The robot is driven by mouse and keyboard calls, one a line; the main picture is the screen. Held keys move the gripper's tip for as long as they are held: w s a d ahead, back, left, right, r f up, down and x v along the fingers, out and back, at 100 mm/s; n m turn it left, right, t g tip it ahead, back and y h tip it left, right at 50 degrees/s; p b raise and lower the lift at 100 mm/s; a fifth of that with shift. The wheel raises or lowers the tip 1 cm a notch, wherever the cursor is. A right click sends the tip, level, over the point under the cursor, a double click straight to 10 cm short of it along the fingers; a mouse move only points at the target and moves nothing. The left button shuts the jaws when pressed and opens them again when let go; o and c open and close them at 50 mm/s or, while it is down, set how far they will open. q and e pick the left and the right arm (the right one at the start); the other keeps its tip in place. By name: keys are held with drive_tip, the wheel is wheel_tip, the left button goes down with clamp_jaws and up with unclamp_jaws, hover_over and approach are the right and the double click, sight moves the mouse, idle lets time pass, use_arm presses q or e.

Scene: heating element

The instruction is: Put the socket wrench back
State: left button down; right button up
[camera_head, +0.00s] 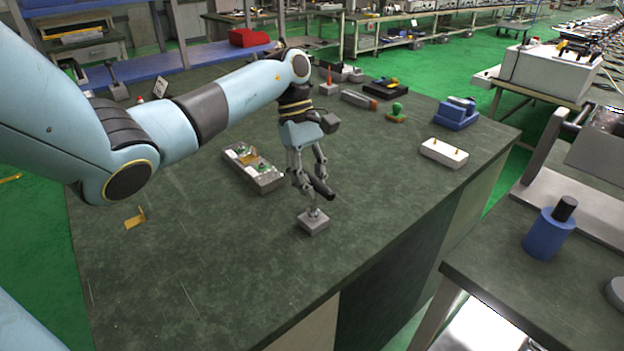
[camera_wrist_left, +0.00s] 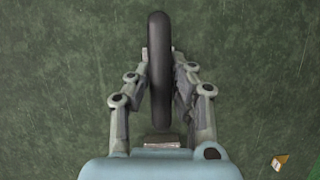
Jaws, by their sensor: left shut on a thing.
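The socket wrench (camera_head: 322,188) has a black handle. My left gripper (camera_head: 308,180) is shut on it above the dark green table. In the left wrist view the handle (camera_wrist_left: 158,60) stands between the two fingers of the left gripper (camera_wrist_left: 160,90). A small grey block (camera_head: 313,224) sits under the wrench near the table's front right edge. A grey metal stub shows between wrench and block; I cannot tell whether the wrench is in the block or just above it. My right gripper is not in view.
A grey tray with green and brass parts (camera_head: 268,181) lies left of the gripper. A white block (camera_head: 444,153), a blue holder (camera_head: 456,115) and a green knob (camera_head: 396,112) stand at the right and back. A brass bracket (camera_head: 135,218) lies left. The front table is mostly clear.

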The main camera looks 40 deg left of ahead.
use_arm(q)
drive_tip(key=c, duration=1.2)
unclamp_jaws()
drive_tip(key=shift+r, duration=0.3)
drive_tip(key=b+v, duration=0.2)
drive_tip(key=v, duration=0.6)
drive_tip(key=shift+w+a+r, duration=0.1)
drive_tip(key=shift+a+r, duration=0.15)
drive_tip(key=v, duration=0.3)
drive_tip(key=shift+d, duration=0.1)
